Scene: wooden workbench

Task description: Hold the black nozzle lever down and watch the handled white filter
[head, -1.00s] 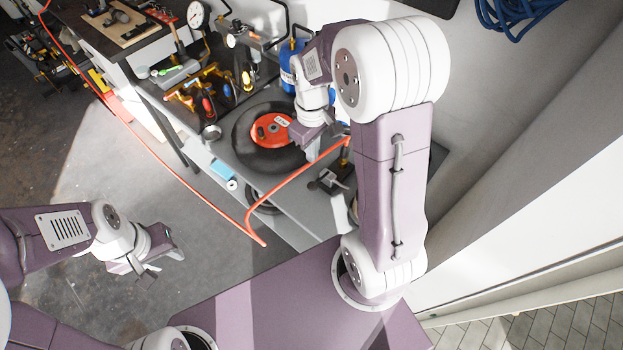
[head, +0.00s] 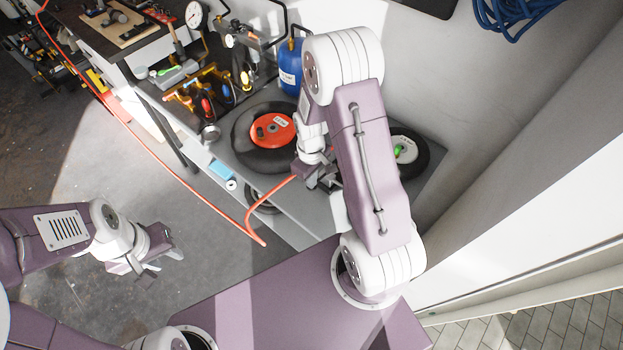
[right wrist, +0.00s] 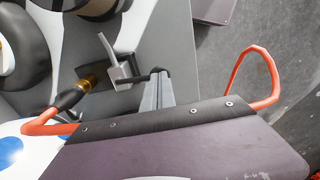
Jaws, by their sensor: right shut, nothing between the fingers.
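My right gripper (right wrist: 159,82) is shut and empty. In the right wrist view its fingertips are at the end of the black nozzle lever (right wrist: 142,76); I cannot tell whether they press it. The lever sits on a grey block with a brass fitting (right wrist: 92,82) and an orange hose. In the head view my right gripper (head: 318,180) is low over the bench, and my arm hides most of the nozzle. A white piece (head: 340,213) shows beside my arm; I cannot tell whether it is the handled filter. My left gripper (head: 160,268) is open and empty, over the floor.
A black wheel with a red hub (head: 272,130) lies on the grey bench. Another black wheel (head: 407,150) is right of my arm. A blue tank (head: 289,72) and brass gauges stand behind. The orange hose (head: 268,200) hangs past the bench's front edge.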

